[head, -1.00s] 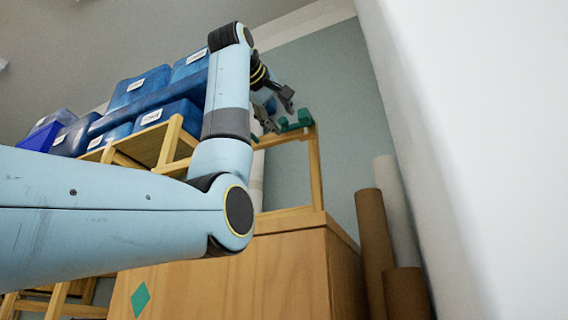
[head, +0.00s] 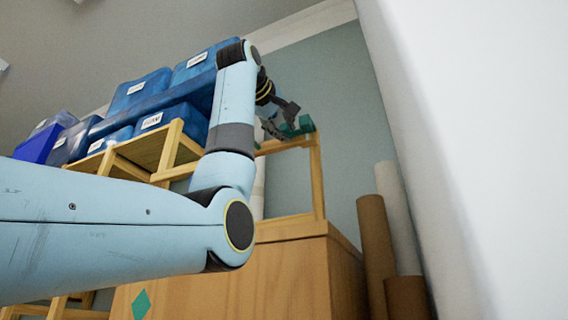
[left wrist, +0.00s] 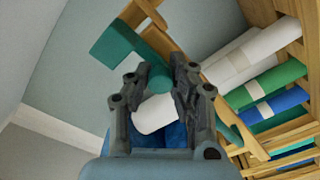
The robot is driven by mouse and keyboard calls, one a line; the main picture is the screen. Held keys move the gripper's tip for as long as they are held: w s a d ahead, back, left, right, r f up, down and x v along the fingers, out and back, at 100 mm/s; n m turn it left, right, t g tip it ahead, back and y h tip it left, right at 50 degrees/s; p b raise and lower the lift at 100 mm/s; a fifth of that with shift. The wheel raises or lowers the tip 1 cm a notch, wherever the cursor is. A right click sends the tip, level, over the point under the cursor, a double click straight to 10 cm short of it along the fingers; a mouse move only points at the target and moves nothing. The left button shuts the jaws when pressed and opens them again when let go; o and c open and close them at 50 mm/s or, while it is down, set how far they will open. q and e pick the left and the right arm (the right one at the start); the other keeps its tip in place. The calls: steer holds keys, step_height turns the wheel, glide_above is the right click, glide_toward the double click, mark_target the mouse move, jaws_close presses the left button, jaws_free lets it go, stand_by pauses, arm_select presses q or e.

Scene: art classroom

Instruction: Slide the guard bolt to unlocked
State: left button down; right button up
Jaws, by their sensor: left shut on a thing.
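The guard bolt is a green piece (head: 303,126) on top of a wooden frame in the head view. In the left wrist view it is a green bar (left wrist: 115,44) with a rounded green knob (left wrist: 159,79). My left gripper (head: 284,119) is at the bolt, its fingers partly hiding it. In the left wrist view the fingers (left wrist: 160,70) stand on either side of the knob, and the gripper is shut on it. The bolt's locked or unlocked position cannot be told. My right gripper is not in view.
The wooden frame (head: 317,180) stands on a wooden cabinet (head: 290,275). Blue bins (head: 140,90) fill a shelf at the left. Paper rolls (head: 374,235) stand at the right. Rolled paper (left wrist: 268,85) lies in a rack in the left wrist view.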

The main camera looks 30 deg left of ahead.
arm_select(q)
steer(key=a, duration=0.3)
stand_by(0.5)
steer(key=c, duration=1.6)
jaws_free()
steer(key=o, duration=0.5)
steer(key=shift+w+a, duration=0.1)
steer(key=shift+a, duration=0.15)
steer(key=shift+f, duration=0.1)
steer(key=shift+d, duration=0.1)
